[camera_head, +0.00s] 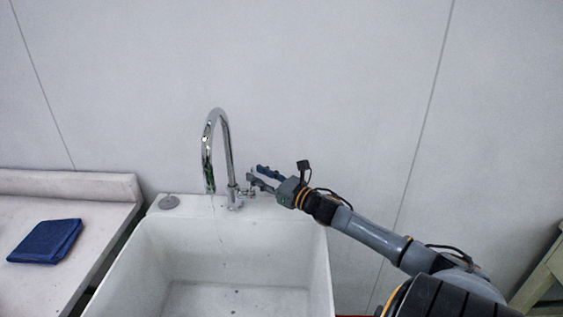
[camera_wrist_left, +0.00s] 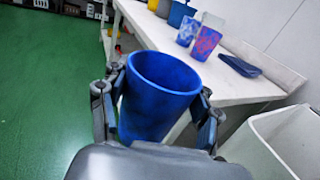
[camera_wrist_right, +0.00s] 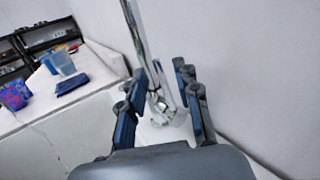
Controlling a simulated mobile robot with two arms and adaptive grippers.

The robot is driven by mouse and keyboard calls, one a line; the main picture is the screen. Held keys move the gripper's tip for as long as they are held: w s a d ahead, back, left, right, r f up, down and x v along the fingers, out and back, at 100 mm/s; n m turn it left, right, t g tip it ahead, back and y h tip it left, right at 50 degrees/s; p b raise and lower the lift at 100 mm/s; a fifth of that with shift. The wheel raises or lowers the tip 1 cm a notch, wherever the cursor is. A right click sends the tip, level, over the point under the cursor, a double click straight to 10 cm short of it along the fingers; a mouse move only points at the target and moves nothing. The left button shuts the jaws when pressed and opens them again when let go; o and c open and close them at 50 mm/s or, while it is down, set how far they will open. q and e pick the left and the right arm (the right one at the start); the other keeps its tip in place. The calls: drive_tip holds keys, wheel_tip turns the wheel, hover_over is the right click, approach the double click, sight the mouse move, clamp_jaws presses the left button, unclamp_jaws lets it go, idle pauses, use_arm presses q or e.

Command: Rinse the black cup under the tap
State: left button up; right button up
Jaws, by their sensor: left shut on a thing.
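A blue cup (camera_wrist_left: 160,95), open at the top, is in the left wrist view; no black cup shows. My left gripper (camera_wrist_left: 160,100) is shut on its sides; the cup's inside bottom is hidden. The left arm is outside the head view. The chrome tap (camera_head: 228,155) arches over the white sink (camera_head: 322,262) in the head view. My right gripper (camera_head: 258,178) is beside the tap's handle (camera_head: 246,191), its fingers apart. In the right wrist view the tap base (camera_wrist_right: 165,108) shows between the fingers. A faint line hangs below the spout; I cannot tell if it is water.
A white bench (camera_head: 30,285) stands left of the sink with a folded blue cloth (camera_head: 46,241). In the left wrist view several cups stand on the bench, including a red-and-blue patterned one (camera_wrist_left: 205,43). Green floor (camera_wrist_left: 50,90) lies left of the bench. A wall stands close behind the tap.

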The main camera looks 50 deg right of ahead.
drive_tip(key=s, duration=0.9)
drive_tip(key=shift+d+f, duration=0.35)
drive_tip(key=shift+d, duration=0.05)
drive_tip(key=shift+s, duration=0.1)
drive_tip(key=shift+r, duration=0.1)
idle(0.7)
drive_tip(key=shift+r, duration=0.1)
idle(0.4)
drive_tip(key=shift+p, duration=0.3)
idle(0.3)
drive_tip(key=shift+r, duration=0.15)
idle(0.5)
